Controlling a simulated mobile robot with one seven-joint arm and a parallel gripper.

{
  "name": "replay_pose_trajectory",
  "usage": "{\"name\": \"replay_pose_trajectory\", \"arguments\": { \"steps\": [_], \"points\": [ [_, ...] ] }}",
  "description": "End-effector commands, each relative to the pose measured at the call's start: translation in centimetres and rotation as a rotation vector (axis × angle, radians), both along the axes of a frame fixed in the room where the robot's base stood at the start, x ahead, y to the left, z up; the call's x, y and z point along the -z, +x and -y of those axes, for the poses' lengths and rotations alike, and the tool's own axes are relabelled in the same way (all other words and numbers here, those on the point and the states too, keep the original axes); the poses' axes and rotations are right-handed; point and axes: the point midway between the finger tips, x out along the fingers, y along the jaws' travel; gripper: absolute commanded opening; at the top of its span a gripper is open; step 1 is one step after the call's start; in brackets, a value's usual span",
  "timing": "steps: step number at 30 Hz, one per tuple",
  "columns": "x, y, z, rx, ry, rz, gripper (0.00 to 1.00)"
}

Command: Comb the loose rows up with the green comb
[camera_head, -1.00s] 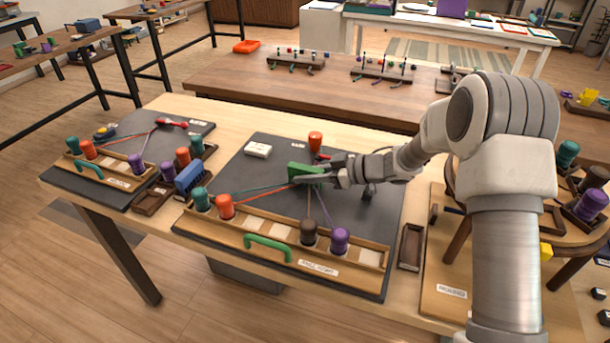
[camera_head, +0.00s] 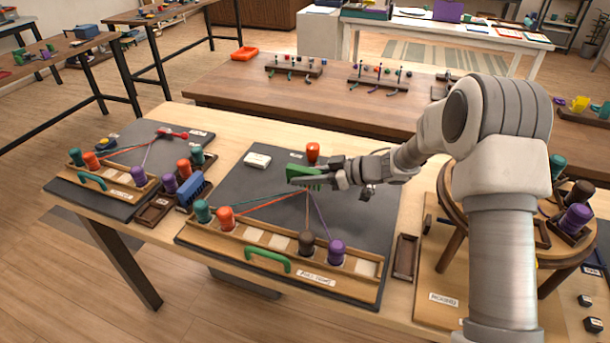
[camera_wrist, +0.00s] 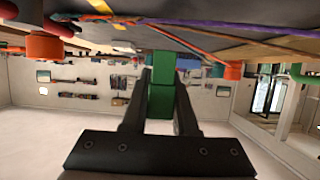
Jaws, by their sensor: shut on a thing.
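My gripper (camera_head: 338,172) is shut on the green comb (camera_head: 304,175) above the dark board in the middle of the table. In the wrist view the comb (camera_wrist: 161,90) sits between the two dark fingers. Teal, orange, brown and purple cords run from near the comb to spools on the front rail. These are a teal spool (camera_head: 203,211), an orange spool (camera_head: 226,218), a brown spool (camera_head: 306,243) and a purple spool (camera_head: 337,252). I cannot tell whether the comb touches the cords.
A white block (camera_head: 257,160) lies on the board. A round stand (camera_head: 490,200) with spools is at right, partly behind my arm.

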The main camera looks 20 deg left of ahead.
Motion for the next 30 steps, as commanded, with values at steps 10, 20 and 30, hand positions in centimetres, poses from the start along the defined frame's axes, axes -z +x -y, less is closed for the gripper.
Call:
{"name": "replay_pose_trajectory", "arguments": {
  "steps": [10, 20, 30],
  "points": [
    [-4.0, -0.3, 0.0, 0.001, 0.001, 0.001, 0.00],
    [-5.9, -0.6, 0.0, 0.001, 0.000, 0.001, 0.00],
    [-5.8, -0.6, 0.0, 0.001, 0.000, 0.001, 0.00]
  ]
}}
